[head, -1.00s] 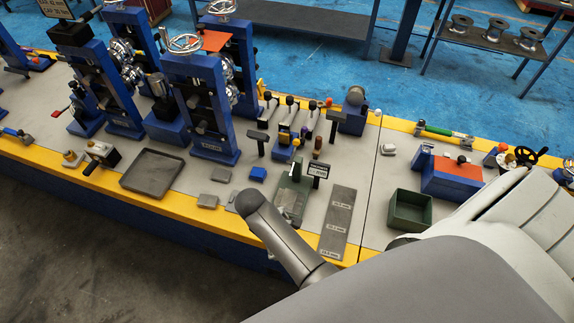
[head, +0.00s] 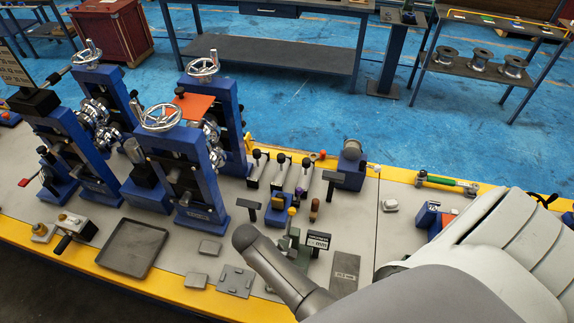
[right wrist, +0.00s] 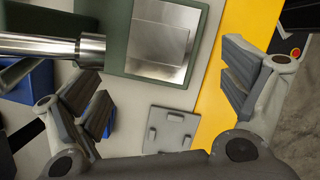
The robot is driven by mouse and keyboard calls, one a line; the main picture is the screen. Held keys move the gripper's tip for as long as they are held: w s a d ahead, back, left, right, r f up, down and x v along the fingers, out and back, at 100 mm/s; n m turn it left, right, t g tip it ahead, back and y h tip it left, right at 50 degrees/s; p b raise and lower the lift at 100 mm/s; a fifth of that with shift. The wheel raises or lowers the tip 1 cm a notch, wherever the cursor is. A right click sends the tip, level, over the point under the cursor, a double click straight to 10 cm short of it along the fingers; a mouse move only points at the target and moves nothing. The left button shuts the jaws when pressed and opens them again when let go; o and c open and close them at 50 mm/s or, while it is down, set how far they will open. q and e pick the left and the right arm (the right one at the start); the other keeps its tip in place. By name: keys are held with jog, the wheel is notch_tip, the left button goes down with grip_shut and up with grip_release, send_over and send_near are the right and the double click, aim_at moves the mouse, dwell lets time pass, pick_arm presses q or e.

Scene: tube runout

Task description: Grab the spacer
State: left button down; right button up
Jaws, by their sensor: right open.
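My right gripper (right wrist: 165,85) is open and empty in the right wrist view, its two fingers spread wide. Between and beyond them are a green stand with a shiny metal plate (right wrist: 160,45) and a grey plate with small raised studs (right wrist: 172,130). I cannot tell for sure which part is the spacer. In the head view the studded plate (head: 236,281) lies near the yellow front edge, with two plain grey blocks (head: 210,247) (head: 196,280) to its left. My right arm hides part of the green stand. My left gripper is out of view.
A metal cylinder (right wrist: 50,45) juts in at the left of the wrist view. A blue block (right wrist: 109,118) is partly behind the left finger. An empty dark tray (head: 132,248) and tall blue roll stands (head: 187,175) are at left. A labelled grey plate (head: 345,272) lies right.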

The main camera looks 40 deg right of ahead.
jog(key=shift+w+d+f, duration=0.15)
jog(key=shift+d+f, duration=0.05)
jog(key=shift+f, duration=0.1)
jog(key=x, duration=0.1)
jog(key=p+x, duration=0.1)
jog(key=x, duration=0.1)
jog(key=shift+s+d+f, duration=0.2)
jog(key=shift+s+d, duration=0.05)
jog(key=shift+d, duration=0.05)
jog(key=shift+s+d+f, duration=0.1)
jog(key=shift+f, duration=0.25)
jog(key=shift+d+f, duration=0.1)
jog(key=shift+f, duration=0.3)
jog(key=c, duration=1.3)
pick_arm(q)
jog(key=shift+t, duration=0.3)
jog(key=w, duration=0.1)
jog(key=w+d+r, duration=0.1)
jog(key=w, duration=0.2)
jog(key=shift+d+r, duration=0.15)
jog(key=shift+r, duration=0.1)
pick_arm(e)
jog(key=shift+c, duration=0.4)
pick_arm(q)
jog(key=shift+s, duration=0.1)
